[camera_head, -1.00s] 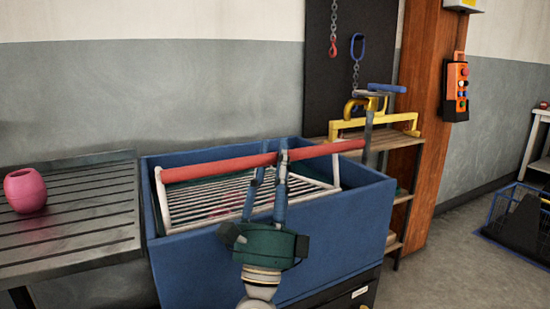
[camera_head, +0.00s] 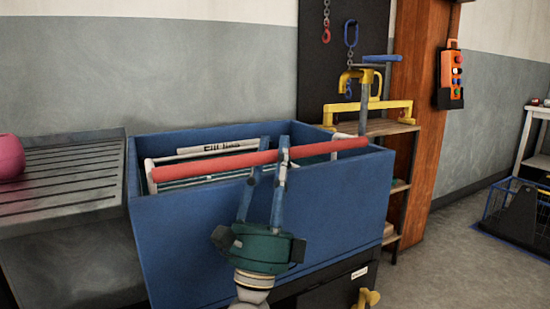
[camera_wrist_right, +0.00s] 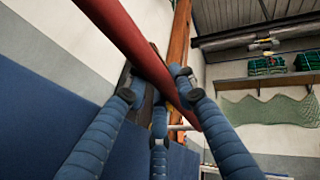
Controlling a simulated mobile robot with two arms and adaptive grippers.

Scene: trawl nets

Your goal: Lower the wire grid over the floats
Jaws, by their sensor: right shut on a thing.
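The wire grid (camera_head: 155,160) is white with a red bar handle (camera_head: 325,149) along its near side. In the head view it sits inside the blue tub (camera_head: 330,205), its bar just above the front rim. My right gripper (camera_head: 268,147) is shut on the red bar near its middle; in the right wrist view its blue fingers close around the red bar (camera_wrist_right: 125,40). No floats show inside the tub; the front wall and bar hide most of the inside. A pink float (camera_head: 10,158) lies at the left edge. My left gripper is not in view.
A slatted metal table (camera_head: 75,180) adjoins the tub on the left. A wooden shelf rack (camera_head: 385,127) with a yellow-handled tool (camera_head: 395,107) stands behind right. An orange control box (camera_head: 451,75) hangs on the wooden post.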

